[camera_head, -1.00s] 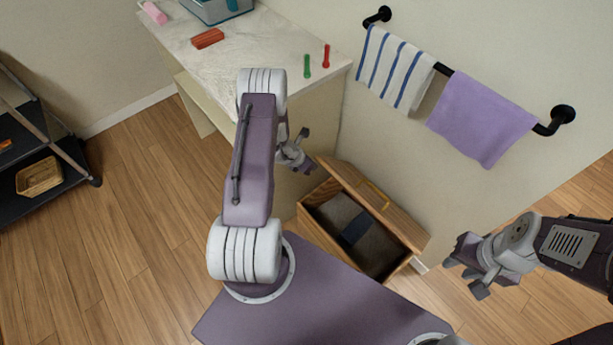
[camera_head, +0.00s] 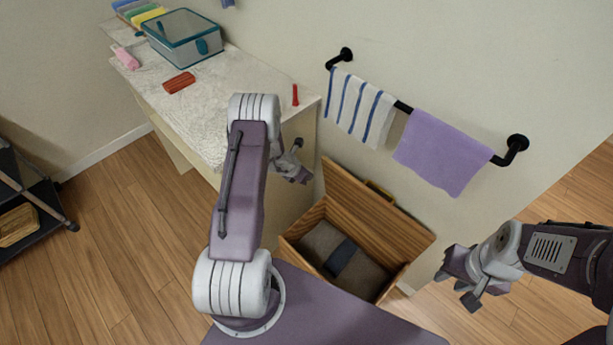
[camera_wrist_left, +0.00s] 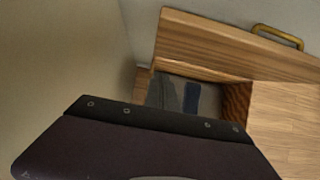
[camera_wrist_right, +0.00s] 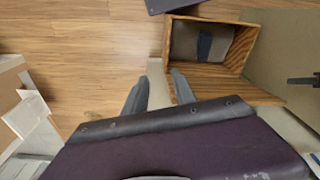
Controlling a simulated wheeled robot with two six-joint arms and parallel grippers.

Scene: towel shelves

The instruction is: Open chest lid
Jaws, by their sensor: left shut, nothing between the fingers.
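The wooden chest (camera_head: 293,247) stands on the floor against the wall, with its lid (camera_head: 372,212) swung up and back and its inside in plain sight. A brass-coloured handle (camera_head: 380,191) shows at the lid's upper edge; it also shows in the left wrist view (camera_wrist_left: 278,37). A dark blue folded thing (camera_head: 341,257) lies on the grey bottom inside. My left gripper (camera_head: 303,176) is shut and empty, above and left of the lid, apart from it and partly behind my own arm. My right gripper (camera_head: 457,292) is open and empty, right of the chest; its spread fingers show in the right wrist view (camera_wrist_right: 158,92).
A counter (camera_head: 215,105) at upper left holds a glass-sided box (camera_head: 183,40), a red brick-like block (camera_head: 179,82) and a red stick (camera_head: 295,95). A striped towel (camera_head: 360,108) and a purple towel (camera_head: 443,152) hang on a wall rail.

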